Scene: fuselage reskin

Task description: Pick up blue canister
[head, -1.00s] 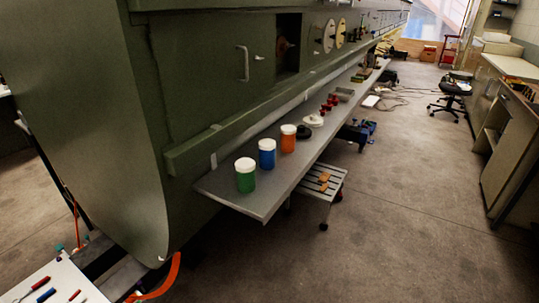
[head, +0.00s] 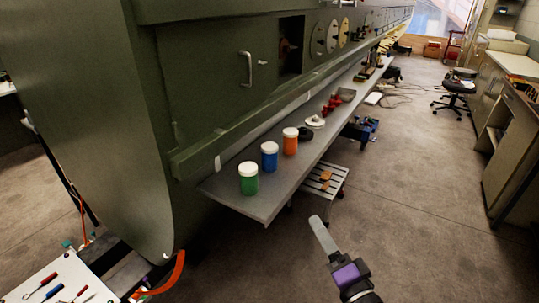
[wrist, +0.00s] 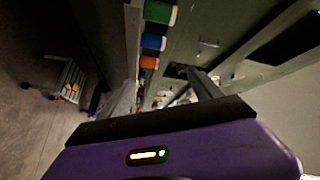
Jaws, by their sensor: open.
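The blue canister (head: 269,157) has a white lid and stands upright on the grey shelf (head: 245,205), between a green canister (head: 248,180) and an orange canister (head: 290,142). In the wrist view the blue canister (wrist: 153,43) shows sideways near the top, beyond the fingers. My gripper (head: 318,222) is in the lower middle of the head view, to the right of the shelf and apart from the canisters. In the wrist view my gripper (wrist: 163,85) has its two fingers spread, with nothing held between them.
The green fuselage (head: 110,120) rises behind and left of the shelf. A small step stool (head: 325,180) stands under the shelf's right edge. Black and white discs and red items lie farther along the shelf. The floor to the right is mostly clear.

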